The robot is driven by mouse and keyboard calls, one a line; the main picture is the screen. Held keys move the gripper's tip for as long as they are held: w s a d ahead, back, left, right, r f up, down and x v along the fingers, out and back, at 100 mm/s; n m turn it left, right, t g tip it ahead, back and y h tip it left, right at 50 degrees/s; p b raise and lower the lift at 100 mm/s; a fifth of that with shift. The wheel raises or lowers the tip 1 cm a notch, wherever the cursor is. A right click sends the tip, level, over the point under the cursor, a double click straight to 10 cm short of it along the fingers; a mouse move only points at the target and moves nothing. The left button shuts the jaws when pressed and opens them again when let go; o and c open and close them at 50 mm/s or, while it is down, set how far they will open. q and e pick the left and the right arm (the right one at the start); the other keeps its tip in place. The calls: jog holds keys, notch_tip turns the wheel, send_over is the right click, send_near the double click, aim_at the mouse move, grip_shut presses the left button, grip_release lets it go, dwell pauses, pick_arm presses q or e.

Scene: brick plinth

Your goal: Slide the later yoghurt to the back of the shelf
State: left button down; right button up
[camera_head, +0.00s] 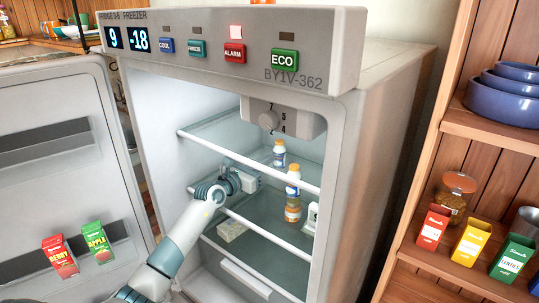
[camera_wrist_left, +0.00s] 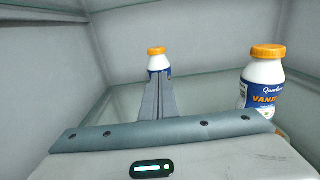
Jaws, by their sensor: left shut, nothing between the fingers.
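Two white yoghurt bottles with orange caps and blue labels stand upright on the upper glass shelf inside the open fridge. The back bottle (camera_head: 279,152) also shows beyond my fingertips in the left wrist view (camera_wrist_left: 156,60), its lower part partly hidden by them. The front bottle (camera_head: 293,184) stands nearer the door opening, to the right of my fingers in the left wrist view (camera_wrist_left: 264,84). No dates are readable. My left gripper (camera_head: 262,172) is inside the fridge, shut and empty, pointing at the back bottle; I cannot tell whether it touches. My right gripper is not in view.
The fridge door (camera_head: 55,160) stands open at left, with juice cartons (camera_head: 97,242) in it. The white shelf front bar (camera_head: 250,162) crosses the opening. An orange jar (camera_head: 293,212) and a pale block (camera_head: 231,230) are lower down. A wooden shelf unit (camera_head: 478,125) stands at right.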

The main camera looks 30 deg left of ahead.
pick_arm(q)
jog(key=shift+w, duration=1.05)
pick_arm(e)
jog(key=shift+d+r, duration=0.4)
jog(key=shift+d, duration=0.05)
pick_arm(q)
jog(key=shift+d, duration=0.1)
jog(key=shift+w, duration=0.55)
jog(key=shift+w+d+b, duration=0.2)
jog(key=shift+w+b, duration=0.4)
jog(key=shift+w, duration=0.85)
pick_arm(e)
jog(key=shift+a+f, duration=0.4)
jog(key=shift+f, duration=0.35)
pick_arm(q)
jog(key=shift+s, duration=0.15)
jog(key=shift+a, duration=0.1)
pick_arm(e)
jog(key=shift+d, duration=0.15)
